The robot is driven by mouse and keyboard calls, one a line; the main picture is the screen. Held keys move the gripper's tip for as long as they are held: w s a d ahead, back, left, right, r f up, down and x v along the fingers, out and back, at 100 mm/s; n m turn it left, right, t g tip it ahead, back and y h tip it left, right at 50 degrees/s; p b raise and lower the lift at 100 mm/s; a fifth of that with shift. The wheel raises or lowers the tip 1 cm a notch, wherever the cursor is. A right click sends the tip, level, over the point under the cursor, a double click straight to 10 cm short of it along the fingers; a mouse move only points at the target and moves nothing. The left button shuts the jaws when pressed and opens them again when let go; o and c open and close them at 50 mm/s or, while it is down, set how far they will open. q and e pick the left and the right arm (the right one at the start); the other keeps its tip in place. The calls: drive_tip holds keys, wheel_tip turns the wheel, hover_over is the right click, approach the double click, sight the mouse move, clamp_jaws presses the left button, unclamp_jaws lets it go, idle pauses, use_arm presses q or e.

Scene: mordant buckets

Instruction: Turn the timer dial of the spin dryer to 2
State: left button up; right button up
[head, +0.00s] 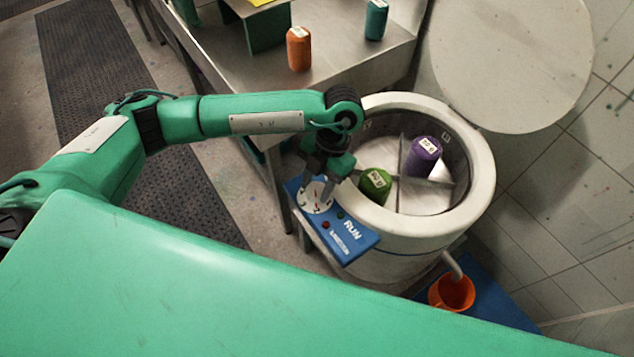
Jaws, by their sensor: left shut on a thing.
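The spin dryer (476,158) is a round white tub, open at the top, with a divided drum. A blue control panel (350,243) marked RUN is on its near left side, with a red and a green button. The white timer dial (312,199) is at the panel's left end. My left gripper (318,190) points down at the dial and is shut on it. Its fingers hide part of the dial, and the numbers are too small to read. My right gripper is not in view.
A green container (374,186) and a purple one (423,155) are inside the drum. The round lid (510,60) stands open behind. An orange cup (452,292) sits under the spout. A metal table (340,70) holds orange (299,50) and teal (376,20) containers.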

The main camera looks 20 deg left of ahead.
use_arm(q)
drive_tip(key=o, duration=0.8)
drive_tip(key=shift+c, duration=0.2)
drive_tip(key=shift+o, duration=1.1)
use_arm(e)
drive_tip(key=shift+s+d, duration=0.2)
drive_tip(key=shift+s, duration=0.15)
use_arm(q)
drive_tip(key=b+v, duration=0.2)
drive_tip(key=v, duration=1.2)
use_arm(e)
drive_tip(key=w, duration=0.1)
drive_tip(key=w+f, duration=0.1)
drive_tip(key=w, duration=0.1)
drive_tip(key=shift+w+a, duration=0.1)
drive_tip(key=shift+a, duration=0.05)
